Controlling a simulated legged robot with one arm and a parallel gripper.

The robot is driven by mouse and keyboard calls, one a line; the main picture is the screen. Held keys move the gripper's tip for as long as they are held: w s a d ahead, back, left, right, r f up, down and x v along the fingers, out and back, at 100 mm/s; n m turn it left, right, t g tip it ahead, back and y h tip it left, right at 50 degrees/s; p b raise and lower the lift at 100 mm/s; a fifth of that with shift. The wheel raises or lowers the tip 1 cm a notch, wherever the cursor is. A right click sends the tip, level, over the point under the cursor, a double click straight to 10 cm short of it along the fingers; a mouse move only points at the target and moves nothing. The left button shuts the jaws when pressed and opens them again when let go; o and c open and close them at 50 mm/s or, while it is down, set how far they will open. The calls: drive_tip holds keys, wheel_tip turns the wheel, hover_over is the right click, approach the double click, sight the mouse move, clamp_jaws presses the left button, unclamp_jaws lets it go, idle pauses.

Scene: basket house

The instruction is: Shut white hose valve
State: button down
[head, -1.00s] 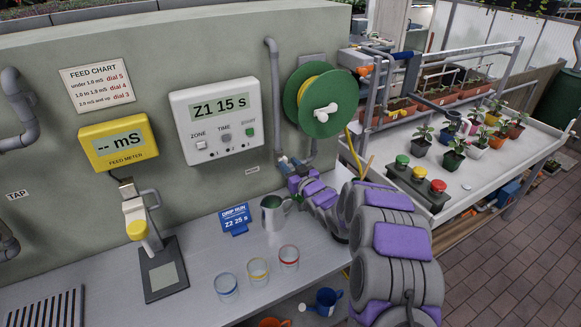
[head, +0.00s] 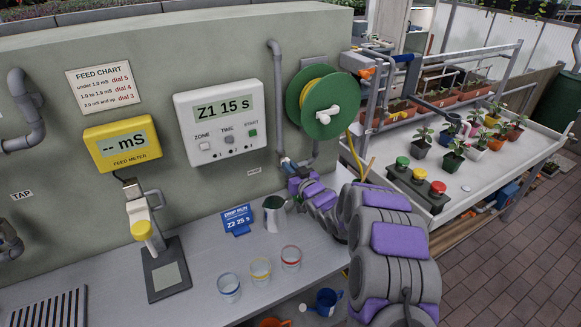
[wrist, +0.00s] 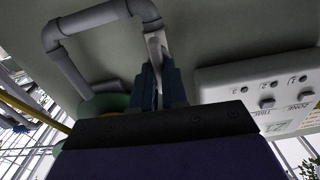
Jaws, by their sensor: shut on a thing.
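The white hose valve shows in the wrist view as a pale lever (wrist: 156,46) at the end of a grey bent pipe (wrist: 95,17). My gripper (wrist: 161,80) is shut on this lever, with its dark blue fingers on either side. The fingers hide part of the lever. In the head view my gripper (head: 285,162) is at the wall below the green hose reel (head: 302,92), to the right of the Z1 15 s controller (head: 222,120). The valve is too small and covered there for its angle to be told.
A metal jug (head: 274,214) stands on the bench (head: 200,275) just below my gripper. A button box (head: 418,190) and potted plants are to the right.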

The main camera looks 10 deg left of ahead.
drive_tip(key=shift+w+d+f+m+p, duration=0.1)
drive_tip(key=shift+d+m+p, duration=0.05)
drive_tip(key=shift+m+p, duration=3.8)
drive_tip(key=shift+w+d+f+m+p, duration=0.1)
drive_tip(key=shift+m+p, duration=3.1)
drive_tip(key=shift+m, duration=1.45)
drive_tip(key=c, duration=1.2)
unclamp_jaws()
drive_tip(key=shift+o, duration=0.2)
drive_tip(key=v, duration=1.7)
drive_tip(key=shift+f, duration=0.25)
drive_tip(key=shift+a, duration=0.1)
